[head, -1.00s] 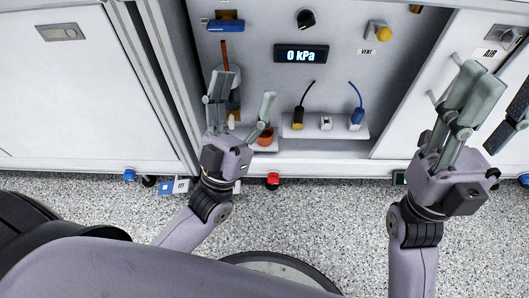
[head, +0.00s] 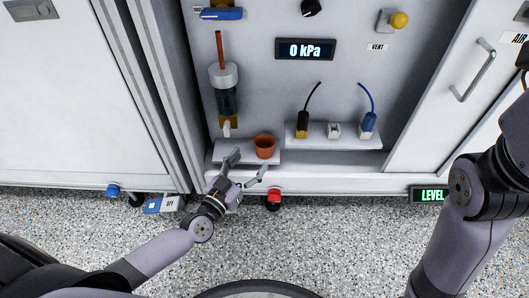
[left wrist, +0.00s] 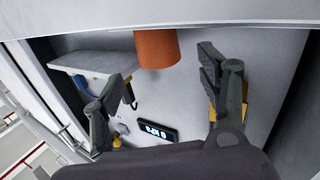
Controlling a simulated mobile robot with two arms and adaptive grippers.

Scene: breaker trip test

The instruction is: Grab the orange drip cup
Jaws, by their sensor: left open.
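The orange drip cup (head: 264,146) stands upright on a small white shelf (head: 232,153) low in the open cabinet bay. My left gripper (head: 245,171) is open and empty, just in front of and below the cup, with its fingers pointing toward the shelf. In the left wrist view the cup (left wrist: 157,48) shows at the top, beyond and between the two spread fingers (left wrist: 165,92), and is not touched by them. Its upper part there is cut off by a pale edge. My right arm comes in at the right of the head view, but its gripper is out of frame.
A filter bowl (head: 227,92) with a yellow-based drain hangs above the shelf's left side. A second shelf (head: 360,142) to the right holds black and blue cabled plugs. A "0 kPa" display (head: 305,49) is above. A red-topped caster or knob (head: 274,196) is below the cabinet edge.

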